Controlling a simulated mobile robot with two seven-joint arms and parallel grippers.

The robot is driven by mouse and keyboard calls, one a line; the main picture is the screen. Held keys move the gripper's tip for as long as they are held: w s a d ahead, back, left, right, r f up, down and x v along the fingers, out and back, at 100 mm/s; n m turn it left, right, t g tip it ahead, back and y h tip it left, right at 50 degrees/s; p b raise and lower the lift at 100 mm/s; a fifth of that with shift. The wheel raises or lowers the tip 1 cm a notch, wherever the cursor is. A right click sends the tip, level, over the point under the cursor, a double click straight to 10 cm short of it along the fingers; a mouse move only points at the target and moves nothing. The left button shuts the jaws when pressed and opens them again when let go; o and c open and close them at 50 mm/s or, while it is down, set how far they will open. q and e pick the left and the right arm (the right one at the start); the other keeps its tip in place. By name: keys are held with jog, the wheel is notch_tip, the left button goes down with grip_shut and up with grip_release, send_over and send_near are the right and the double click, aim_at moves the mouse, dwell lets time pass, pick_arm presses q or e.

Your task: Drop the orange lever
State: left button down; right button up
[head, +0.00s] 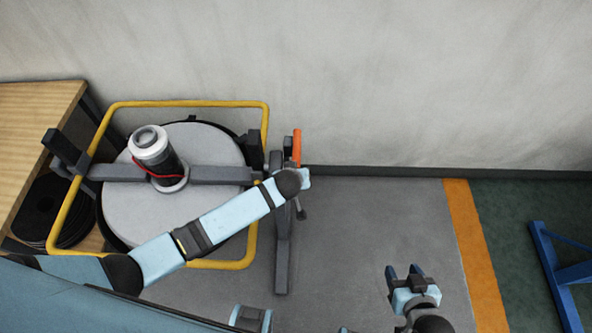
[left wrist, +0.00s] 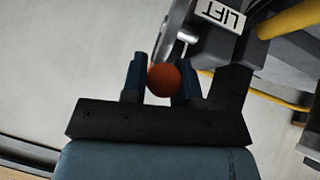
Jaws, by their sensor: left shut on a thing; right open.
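The orange lever (head: 297,147) stands nearly upright on the right side of the scrubber tank (head: 204,143). In the left wrist view its round orange end (left wrist: 164,80) sits between the two fingers of my left gripper (left wrist: 159,73), which is shut on it. In the head view my left arm crosses in front of the tank. Its wrist is just below the lever and hides the lever's lower part and the left fingers. My right gripper (head: 403,271) is open and empty over the floor at the lower right.
A yellow frame (head: 185,103) surrounds the tank, and a motor (head: 160,158) stands on its lid. A wooden bench (head: 35,120) is at the left. A LIFT label (left wrist: 220,16) is close to the left gripper. A blue stand (head: 560,272) is at the far right. The floor right of the lever is clear.

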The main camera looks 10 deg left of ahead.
pick_arm(q)
jog(key=shift+s+f, duration=0.1)
jog(key=shift+f, duration=0.25)
jog(key=c, duration=0.9)
grip_release()
jog(key=shift+s+r, duration=0.3)
jog(key=shift+r, duration=0.1)
jog(key=v, duration=1.2)
jog(key=shift+s+r, duration=0.15)
jog(key=shift+s, duration=0.3)
